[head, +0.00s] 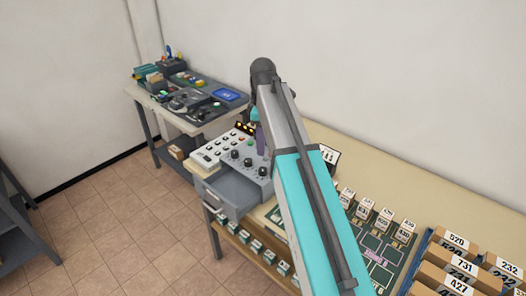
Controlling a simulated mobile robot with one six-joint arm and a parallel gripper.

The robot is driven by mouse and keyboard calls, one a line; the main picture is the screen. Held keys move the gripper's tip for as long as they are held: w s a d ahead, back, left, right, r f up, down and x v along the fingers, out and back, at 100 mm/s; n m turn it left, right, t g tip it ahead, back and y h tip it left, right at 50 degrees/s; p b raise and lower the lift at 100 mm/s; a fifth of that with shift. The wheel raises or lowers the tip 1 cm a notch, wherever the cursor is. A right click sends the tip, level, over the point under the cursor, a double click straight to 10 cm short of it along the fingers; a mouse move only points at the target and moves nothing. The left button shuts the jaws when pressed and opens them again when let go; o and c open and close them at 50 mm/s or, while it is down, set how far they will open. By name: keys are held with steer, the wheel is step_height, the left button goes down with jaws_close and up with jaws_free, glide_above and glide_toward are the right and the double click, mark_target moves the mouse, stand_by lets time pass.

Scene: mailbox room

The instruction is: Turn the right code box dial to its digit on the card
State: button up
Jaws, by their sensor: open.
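The code box (240,171) is a grey box with a sloping top on the near end of the long bench. Its dark round dials sit in a row; the right dial (263,171) is close beside my arm. The digits and pointer marks are too small to read. A small white card (329,156) with dark marks stands to the right behind my arm, partly covered; I cannot read it. My gripper (261,146) shows as a slim dark shape above and behind the right dial, partly hidden by my arm. It is open, with nothing seen in it.
A button panel (223,145) lies left of the dials, with lit amber indicators (245,128) behind. A drawer (233,192) is below. Small numbered boxes (383,219) and brown numbered parcels (462,267) fill the bench at right. A cluttered table (187,119) stands behind left; the floor is clear.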

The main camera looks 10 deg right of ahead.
steer(key=shift+r+b, duration=0.3)
steer(key=shift+r, duration=1.2)
